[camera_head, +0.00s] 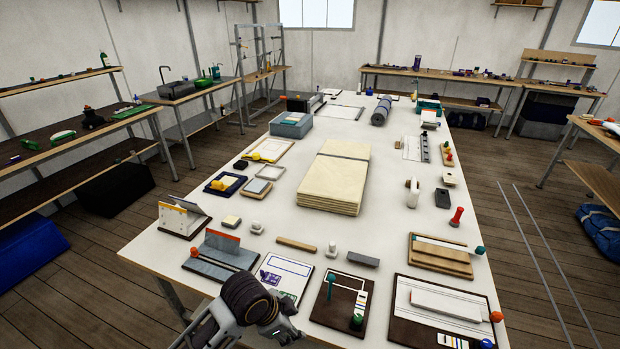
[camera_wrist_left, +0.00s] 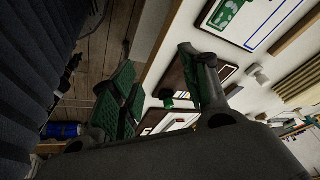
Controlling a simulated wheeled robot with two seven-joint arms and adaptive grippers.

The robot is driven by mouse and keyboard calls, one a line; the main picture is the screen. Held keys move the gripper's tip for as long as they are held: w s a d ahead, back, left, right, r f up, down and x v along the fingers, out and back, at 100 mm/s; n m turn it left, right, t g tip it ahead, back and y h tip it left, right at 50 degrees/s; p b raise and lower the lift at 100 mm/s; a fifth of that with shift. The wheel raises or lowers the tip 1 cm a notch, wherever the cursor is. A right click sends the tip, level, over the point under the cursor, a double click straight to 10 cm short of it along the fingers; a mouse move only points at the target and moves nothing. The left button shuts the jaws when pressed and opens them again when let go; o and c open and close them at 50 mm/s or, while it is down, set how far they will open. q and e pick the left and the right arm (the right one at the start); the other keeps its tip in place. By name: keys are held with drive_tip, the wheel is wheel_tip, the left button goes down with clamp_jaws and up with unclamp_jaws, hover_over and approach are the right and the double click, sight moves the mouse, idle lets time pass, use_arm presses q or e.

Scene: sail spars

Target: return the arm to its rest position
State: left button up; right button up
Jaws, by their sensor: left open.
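My left arm comes in at the bottom of the head view, over the front edge of the white table (camera_head: 215,255). My left gripper (camera_head: 288,330) is beside the white card with printed marks (camera_head: 285,276) and the brown board with a teal-topped post (camera_head: 334,310). In the left wrist view the two green-padded fingers of the left gripper (camera_wrist_left: 162,88) stand apart with nothing between them. The floor and the table edge show beyond them. My right gripper is in neither view.
Boards with coloured knobs line the table's front, including a dark one at right (camera_head: 405,325). A cream cloth stack (camera_head: 336,175) lies mid-table. A blue-grey box (camera_head: 291,124) stands farther back. Shelves (camera_head: 75,150) stand at left. Floor (camera_head: 90,285) is open left of the table.

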use_arm(q)
drive_tip(key=s+a+f+n+t+y, duration=0.1)
drive_tip(key=s+a+n+y, duration=0.1)
drive_tip(key=s+a+n, duration=0.5)
drive_tip(key=s+a+f+n+y, duration=0.15)
drive_tip(key=a+n, duration=0.35)
drive_tip(key=a, duration=0.5)
wheel_tip(320, 180, down, 35)
drive_tip(key=s+g+b, duration=0.1)
drive_tip(key=s+b, duration=0.1)
drive_tip(key=s+a+f+b, duration=0.1)
drive_tip(key=s+a+f, duration=0.1)
drive_tip(key=s+f, duration=0.8)
drive_tip(key=s+a+f+g+b, duration=0.1)
drive_tip(key=s+a+f, duration=0.1)
drive_tip(key=s+f, duration=0.9)
drive_tip(key=shift+s+a+f+g, duration=0.15)
drive_tip(key=shift+s+f+g, duration=0.15)
drive_tip(key=shift+s, duration=0.45)
